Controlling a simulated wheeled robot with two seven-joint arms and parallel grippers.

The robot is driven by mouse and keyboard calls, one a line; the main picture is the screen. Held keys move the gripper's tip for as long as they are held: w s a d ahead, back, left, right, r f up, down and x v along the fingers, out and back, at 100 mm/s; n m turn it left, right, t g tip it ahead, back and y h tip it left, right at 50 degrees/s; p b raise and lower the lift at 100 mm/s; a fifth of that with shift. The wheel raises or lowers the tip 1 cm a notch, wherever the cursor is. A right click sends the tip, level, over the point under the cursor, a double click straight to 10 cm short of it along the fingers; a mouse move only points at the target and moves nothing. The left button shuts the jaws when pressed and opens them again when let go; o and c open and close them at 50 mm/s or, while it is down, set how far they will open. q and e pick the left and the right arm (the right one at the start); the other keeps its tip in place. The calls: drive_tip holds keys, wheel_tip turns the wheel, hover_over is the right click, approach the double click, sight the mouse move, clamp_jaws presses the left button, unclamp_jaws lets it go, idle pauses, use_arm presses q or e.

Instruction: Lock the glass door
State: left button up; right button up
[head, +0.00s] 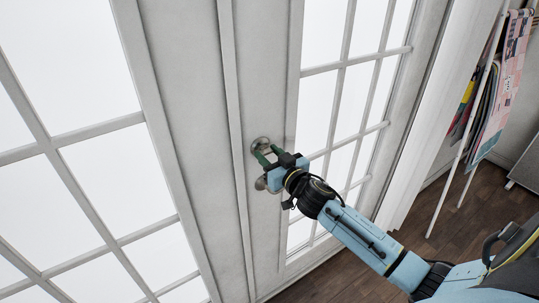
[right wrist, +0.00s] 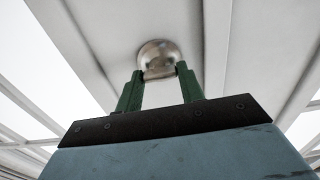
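The glass door has a pale frame (head: 190,110) with several bright panes. A round metal lock (head: 261,143) sits on its upright, and a round knob (head: 261,184) is just below, partly hidden by my gripper. My right gripper (head: 267,154) is at the lock, its two green fingers reaching it from the lower right. In the right wrist view, the round lock (right wrist: 159,55) is straight ahead, with the parted fingertips (right wrist: 160,74) at either side of its lower part. I cannot tell whether they press on it. My left gripper is not in view.
A second paned door section (head: 330,95) stands to the right, with a white curtain or panel (head: 430,115) beside it. A rack with hanging papers or fabrics (head: 495,95) stands at the far right. Dark wooden floor (head: 450,215) shows below.

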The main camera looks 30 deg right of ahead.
drive_tip(key=shift+c, duration=0.9)
drive_tip(key=shift+n, duration=0.3)
drive_tip(key=n, duration=0.2)
drive_tip(key=shift+n+p, duration=0.35)
drive_tip(key=shift+n, duration=0.05)
drive_tip(key=n, duration=0.5)
drive_tip(key=shift+n+p, duration=0.3)
drive_tip(key=n, duration=0.4)
drive_tip(key=shift+a, duration=0.1)
drive_tip(key=shift+f+n, duration=0.1)
drive_tip(key=shift+n, duration=2.4)
